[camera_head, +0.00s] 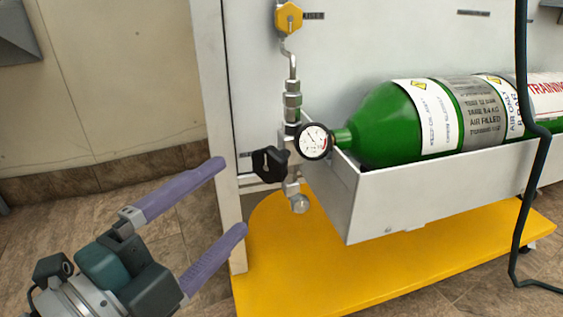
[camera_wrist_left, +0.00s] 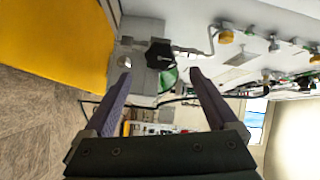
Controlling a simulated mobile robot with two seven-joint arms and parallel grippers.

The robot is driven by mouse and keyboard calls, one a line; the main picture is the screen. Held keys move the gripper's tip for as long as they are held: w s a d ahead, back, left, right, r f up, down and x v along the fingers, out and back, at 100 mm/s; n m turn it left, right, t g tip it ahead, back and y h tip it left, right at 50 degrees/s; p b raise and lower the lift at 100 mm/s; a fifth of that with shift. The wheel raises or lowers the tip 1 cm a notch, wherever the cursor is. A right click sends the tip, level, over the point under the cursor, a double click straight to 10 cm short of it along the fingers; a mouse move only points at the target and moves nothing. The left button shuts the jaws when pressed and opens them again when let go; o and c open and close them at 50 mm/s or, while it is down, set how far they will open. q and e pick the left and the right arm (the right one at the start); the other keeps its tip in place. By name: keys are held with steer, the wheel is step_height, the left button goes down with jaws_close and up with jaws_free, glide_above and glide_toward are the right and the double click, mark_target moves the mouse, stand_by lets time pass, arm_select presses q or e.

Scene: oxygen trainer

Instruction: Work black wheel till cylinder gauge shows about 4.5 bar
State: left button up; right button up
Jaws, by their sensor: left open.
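The black wheel (camera_head: 270,164) is a lobed knob on the left side of the valve body, beside the green cylinder (camera_head: 385,125). The round cylinder gauge (camera_head: 315,141) has a white face and black rim; its needle reading is too small to tell. My left gripper (camera_head: 233,197) is open and empty, with purple fingers pointing toward the wheel from the lower left, apart from it. In the left wrist view the wheel (camera_wrist_left: 159,54) shows beyond and between the two fingertips (camera_wrist_left: 160,67). My right gripper is not in view.
The cylinder lies in a white tray (camera_head: 430,200) above a yellow base (camera_head: 290,270). A yellow knob (camera_head: 289,18) sits on the pipe above. A dark hose (camera_head: 521,215) hangs at the right. Open tiled floor (camera_head: 120,210) lies left of the frame.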

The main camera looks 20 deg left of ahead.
mark_target(266, 168)
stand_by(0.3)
arm_select(q)
steer(key=w+n+b, duration=0.2)
steer(key=w, duration=0.1)
steer(key=w+d+n+b, duration=0.1)
steer(key=w+n+b, duration=0.1)
steer(key=w, duration=0.1)
steer(key=w+d+n+b, duration=0.1)
steer(key=w+n+b, duration=0.1)
steer(key=w, duration=0.1)
steer(key=shift+d+f+b, duration=0.1)
steer(key=shift+f+b, duration=0.05)
steer(key=shift+b, duration=0.15)
steer(key=shift+w+d, duration=0.1)
steer(key=shift+w, duration=0.3)
steer(key=c, duration=1.4)
steer(key=shift+o, duration=0.2)
